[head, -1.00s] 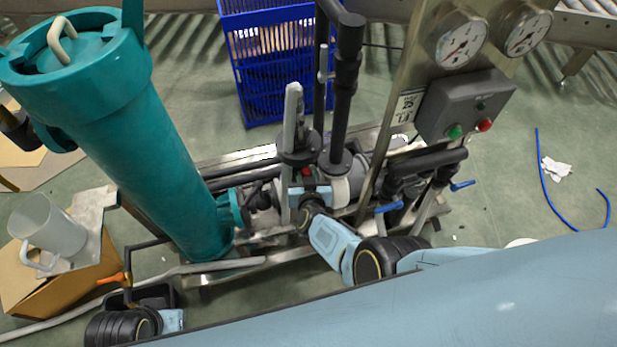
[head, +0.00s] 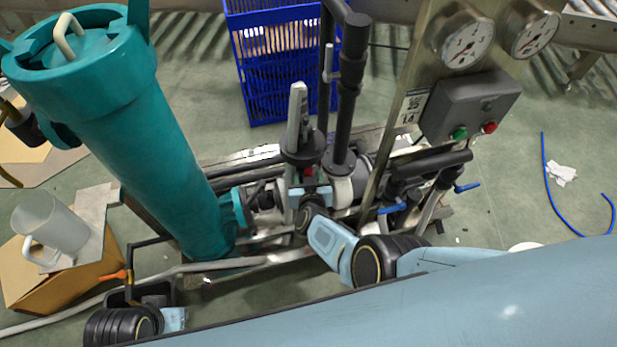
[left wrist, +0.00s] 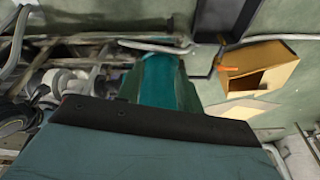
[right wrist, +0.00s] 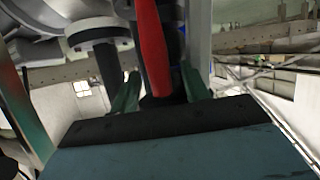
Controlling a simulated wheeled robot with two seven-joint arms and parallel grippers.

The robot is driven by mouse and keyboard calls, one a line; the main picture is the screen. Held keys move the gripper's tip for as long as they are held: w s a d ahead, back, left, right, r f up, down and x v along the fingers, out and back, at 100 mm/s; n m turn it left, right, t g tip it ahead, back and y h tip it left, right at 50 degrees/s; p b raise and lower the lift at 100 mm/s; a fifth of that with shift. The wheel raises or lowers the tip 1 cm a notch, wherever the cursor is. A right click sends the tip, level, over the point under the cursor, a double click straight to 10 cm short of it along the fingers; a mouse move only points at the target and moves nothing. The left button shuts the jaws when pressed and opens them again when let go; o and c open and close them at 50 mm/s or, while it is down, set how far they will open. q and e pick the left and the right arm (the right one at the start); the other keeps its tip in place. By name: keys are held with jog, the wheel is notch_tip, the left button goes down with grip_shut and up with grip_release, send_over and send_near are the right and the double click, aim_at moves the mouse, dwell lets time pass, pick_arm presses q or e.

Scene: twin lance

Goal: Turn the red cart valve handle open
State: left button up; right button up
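The red valve handle (right wrist: 152,45) stands upright in the right wrist view, between the two green fingers of my right gripper (right wrist: 158,88). Gaps show on both sides, so the fingers look open around it. Its lower end is hidden behind the gripper body. In the head view only a small red spot of the handle (head: 308,172) shows beside the right gripper (head: 310,190), among the cart's pipes.
A tall teal filter vessel (head: 150,150) stands left of the pipes. A gauge panel with a grey button box (head: 470,105) is at right. A blue crate (head: 275,60) stands behind. A cardboard box (head: 75,285) with a clear jug (head: 50,230) is at left.

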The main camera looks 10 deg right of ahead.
pick_arm(q)
jog(key=s+a+f+p, duration=0.3)
jog(key=a+f+p, duration=0.25)
jog(key=f, duration=0.45)
jog(key=s+a+f+g+p, duration=0.1)
jog(key=s+f+p, duration=0.3)
jog(key=s+f, duration=0.4)
jog(key=shift+s+a+m+g+y, duration=0.3)
jog(key=shift+s+a+m+y, duration=0.15)
jog(key=shift+s, duration=0.95)
pick_arm(e)
jog(key=v, duration=1.3)
jog(key=shift+s, duration=0.15)
